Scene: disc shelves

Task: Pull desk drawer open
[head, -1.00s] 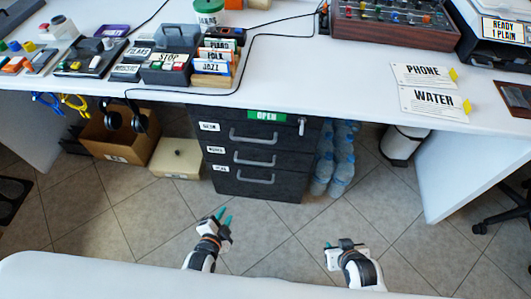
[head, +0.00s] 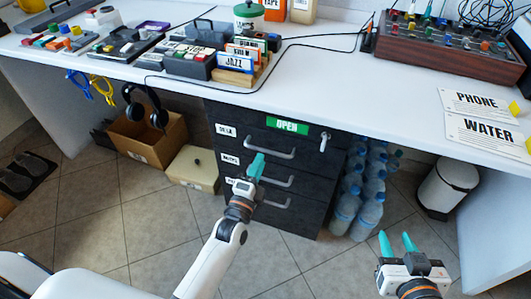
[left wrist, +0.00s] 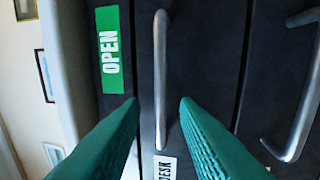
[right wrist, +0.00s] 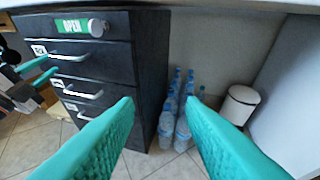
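The dark drawer unit (head: 232,113) stands under the white desk with three labelled drawers, all looking closed. In the head view my left gripper (head: 257,166) is just in front of the handle. My right gripper (head: 398,243) is open and empty, lower right; it also shows in the right wrist view (right wrist: 160,105).
Water bottles (head: 368,190) stand right of the drawers, with a white bin (head: 448,187) beyond. A cream box (head: 195,168) and a cardboard box (head: 150,138) sit to the left. A key or lock (head: 323,142) projects from the unit's upper right. The tiled floor in front is clear.

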